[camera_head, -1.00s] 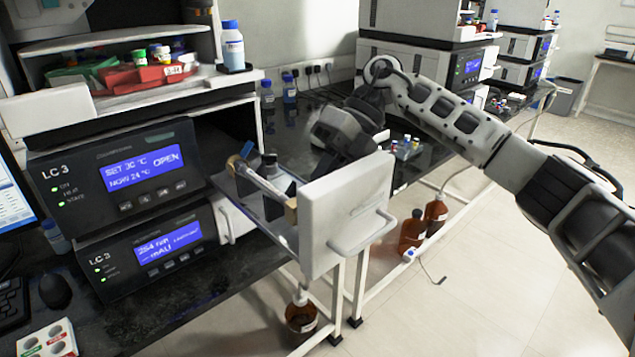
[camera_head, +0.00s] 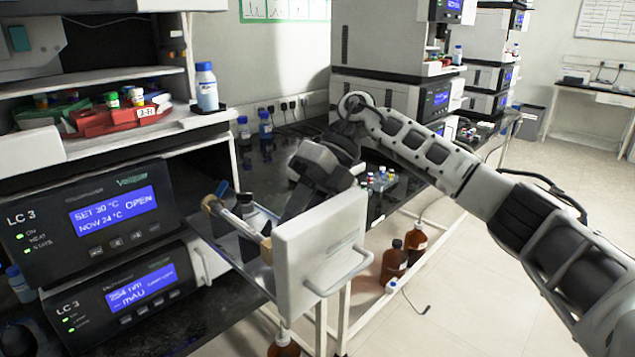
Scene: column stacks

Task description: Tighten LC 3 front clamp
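The LC 3 column oven (camera_head: 95,220) is at the left with its drawer out, and its screen reads OPEN. A pale column (camera_head: 240,226) lies slanted in the drawer. A tan clamp (camera_head: 266,247) is at the column's end near the white drawer front (camera_head: 318,255), and a brown one (camera_head: 209,203) is at its far end by a blue fitting. How tight either clamp is cannot be told. My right gripper (camera_head: 290,208) hangs down behind the drawer front, right of the column. Its fingertips are hidden or too dark to tell open from shut. My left gripper is out of view.
A drawer handle (camera_head: 342,280) sticks out in front. A blue-capped bottle (camera_head: 206,87) and a red tray (camera_head: 110,118) stand on the shelf above the oven. Brown bottles (camera_head: 394,264) stand low to the right.

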